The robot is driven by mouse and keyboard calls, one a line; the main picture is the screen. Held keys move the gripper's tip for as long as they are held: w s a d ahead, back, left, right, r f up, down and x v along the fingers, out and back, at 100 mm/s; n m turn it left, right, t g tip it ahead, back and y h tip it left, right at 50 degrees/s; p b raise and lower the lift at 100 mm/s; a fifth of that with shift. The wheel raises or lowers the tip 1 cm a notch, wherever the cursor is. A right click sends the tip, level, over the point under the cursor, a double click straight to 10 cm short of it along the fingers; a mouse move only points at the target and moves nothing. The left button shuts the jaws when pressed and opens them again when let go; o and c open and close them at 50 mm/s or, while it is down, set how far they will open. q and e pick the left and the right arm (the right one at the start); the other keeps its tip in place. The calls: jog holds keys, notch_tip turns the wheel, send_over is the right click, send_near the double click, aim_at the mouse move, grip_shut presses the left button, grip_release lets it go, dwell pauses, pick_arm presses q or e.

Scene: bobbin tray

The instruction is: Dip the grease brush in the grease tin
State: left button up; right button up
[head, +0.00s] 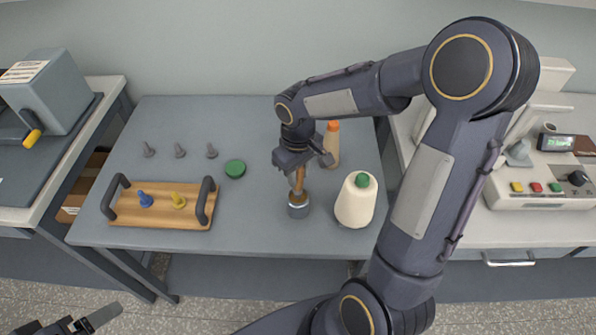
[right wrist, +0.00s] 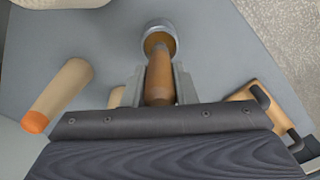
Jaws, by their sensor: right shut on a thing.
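The grease brush has a wooden handle (head: 299,181), which also shows in the right wrist view (right wrist: 159,78). My right gripper (head: 298,170) is shut on this handle, above the tin. The grease tin (head: 298,211) is a small grey metal can standing on the table; it also shows in the right wrist view (right wrist: 160,28). The brush points down into the tin's open mouth. Its bristles are hidden, so I cannot tell how deep they reach. My left gripper (head: 85,324) is at the bottom left, cut off by the frame edge and away from the table.
A cream thread cone (head: 354,204) stands close right of the tin, with an orange-capped bottle (head: 332,148) behind. A green lid (head: 235,168) lies left. A wooden tray (head: 160,215) holds a blue and a yellow peg. Several grey pegs (head: 180,151) stand behind it.

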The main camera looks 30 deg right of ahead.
jog(key=shift+s+f+b, duration=0.1)
jog(key=shift+f+b, duration=0.4)
jog(key=shift+f, duration=0.1)
dwell(1.5)
jog(key=shift+r+p, duration=2.8)
jog(key=shift+r, duration=0.8)
jog(key=shift+f, duration=0.1)
